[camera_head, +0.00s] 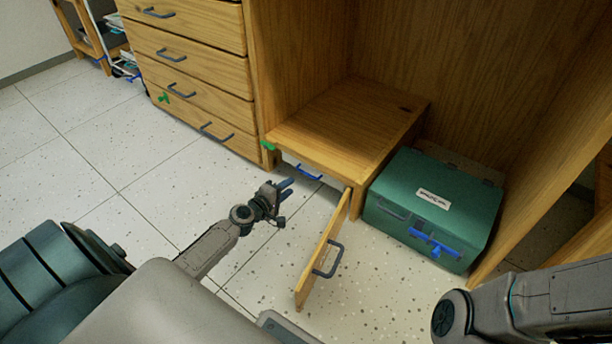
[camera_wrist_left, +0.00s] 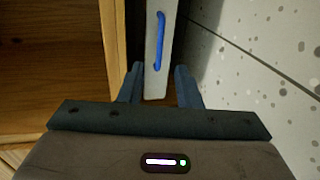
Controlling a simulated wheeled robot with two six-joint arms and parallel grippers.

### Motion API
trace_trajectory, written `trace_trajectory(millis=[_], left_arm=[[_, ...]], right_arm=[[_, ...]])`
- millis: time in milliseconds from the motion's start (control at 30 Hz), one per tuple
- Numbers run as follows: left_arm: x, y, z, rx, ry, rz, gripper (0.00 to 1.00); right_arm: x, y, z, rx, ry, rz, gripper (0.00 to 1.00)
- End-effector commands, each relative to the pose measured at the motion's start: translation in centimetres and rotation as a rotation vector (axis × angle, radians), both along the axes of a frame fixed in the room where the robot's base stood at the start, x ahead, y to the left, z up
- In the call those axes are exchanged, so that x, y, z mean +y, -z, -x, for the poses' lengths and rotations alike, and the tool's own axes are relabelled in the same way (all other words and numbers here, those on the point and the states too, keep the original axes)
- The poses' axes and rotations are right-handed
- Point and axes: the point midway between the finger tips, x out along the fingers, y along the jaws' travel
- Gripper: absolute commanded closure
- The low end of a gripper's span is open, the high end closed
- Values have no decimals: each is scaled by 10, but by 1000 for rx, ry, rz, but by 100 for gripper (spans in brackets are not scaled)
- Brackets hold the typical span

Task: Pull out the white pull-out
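The white pull-out (camera_head: 292,160) sits low in the small wooden cabinet, under its top, with a blue bar handle (camera_head: 308,173) on its front. In the left wrist view, the white pull-out front (camera_wrist_left: 153,75) and its blue handle (camera_wrist_left: 159,42) are straight ahead. My left gripper (camera_head: 286,187) is just in front of the cabinet opening. Its two fingers (camera_wrist_left: 160,86) are apart, with the white front showing between and beyond them; the handle is not gripped. My right arm enters at lower right in the head view, but its gripper is outside the frame.
The cabinet's wooden door (camera_head: 322,250) stands open to the right of my left gripper. A teal box (camera_head: 440,200) with a blue latch is right of the cabinet. Wooden drawers (camera_head: 195,55) stand at the left. The speckled floor (camera_head: 130,180) at left is clear.

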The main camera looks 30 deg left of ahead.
Motion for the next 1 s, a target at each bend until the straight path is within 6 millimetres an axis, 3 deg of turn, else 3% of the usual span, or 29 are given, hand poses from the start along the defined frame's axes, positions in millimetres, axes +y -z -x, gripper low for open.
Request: trace_trajectory(millis=[200,433,600,900,1000], left_arm=[[-4,9,-41,-3,-1,1,69],[-6,17,-73,-1,0,1,69],[-7,18,-84,0,0,0,69],[-7,18,-85,1,0,0,69],[-7,18,-85,1,0,0,87]], right_arm=[[0,7,-1,2,0,0,64],[0,15,-1,2,-1,1,64],[0,18,-1,3,-2,0,64],[0,17,-1,2,-3,1,64],[0,17,-1,2,-3,1,64]])
